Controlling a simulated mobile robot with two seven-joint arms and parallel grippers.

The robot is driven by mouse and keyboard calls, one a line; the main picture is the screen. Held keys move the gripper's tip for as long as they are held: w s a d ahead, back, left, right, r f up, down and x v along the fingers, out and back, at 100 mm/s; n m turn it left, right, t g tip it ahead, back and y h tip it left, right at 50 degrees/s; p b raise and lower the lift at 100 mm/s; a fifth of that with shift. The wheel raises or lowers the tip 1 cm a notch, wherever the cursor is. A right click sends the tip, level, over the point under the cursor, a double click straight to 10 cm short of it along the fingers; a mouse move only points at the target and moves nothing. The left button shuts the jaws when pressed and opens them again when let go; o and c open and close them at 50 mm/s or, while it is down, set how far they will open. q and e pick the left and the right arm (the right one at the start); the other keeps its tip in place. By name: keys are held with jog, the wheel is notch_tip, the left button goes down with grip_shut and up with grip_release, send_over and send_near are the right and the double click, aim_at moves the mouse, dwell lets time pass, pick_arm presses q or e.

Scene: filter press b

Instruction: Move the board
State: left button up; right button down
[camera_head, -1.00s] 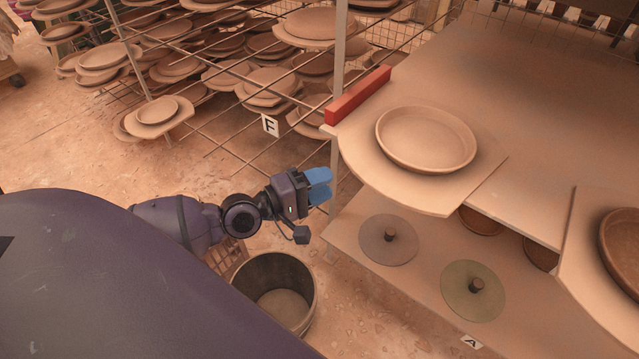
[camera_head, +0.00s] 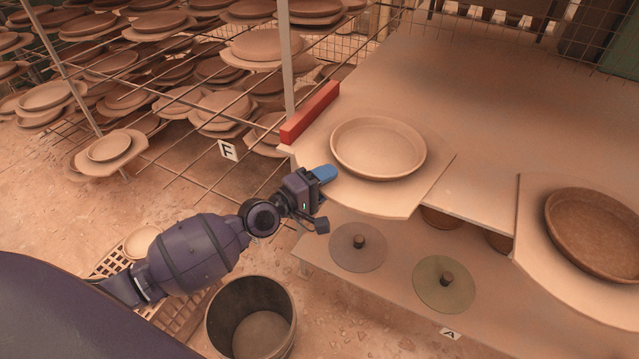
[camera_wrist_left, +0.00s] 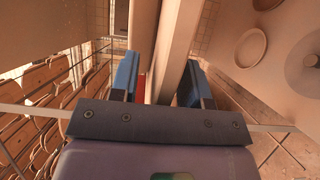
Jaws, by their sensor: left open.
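A pale board (camera_head: 388,203) with a rounded front edge lies on the table top and juts out over its front. A shallow pale dish (camera_head: 378,150) stands on it. My left gripper (camera_head: 324,174) is at the board's left front edge. One blue finger shows above the board; the other is hidden in the head view. In the left wrist view, the gripper (camera_wrist_left: 158,82) is open, with a pale edge (camera_wrist_left: 172,55), seemingly the board's, between its blue fingers. I cannot tell whether they touch it. My right gripper is not in view.
A red block (camera_head: 310,112) lies behind the board's left end. A second board (camera_head: 533,225) with a brown dish (camera_head: 598,232) is at right. Below, a lower shelf holds two knobbed discs (camera_head: 357,246) (camera_head: 444,283). A bucket (camera_head: 250,318) stands on the floor; a loaded rack (camera_head: 200,90) is left.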

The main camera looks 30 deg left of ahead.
pick_arm(q)
grip_shut()
dwell(0.4)
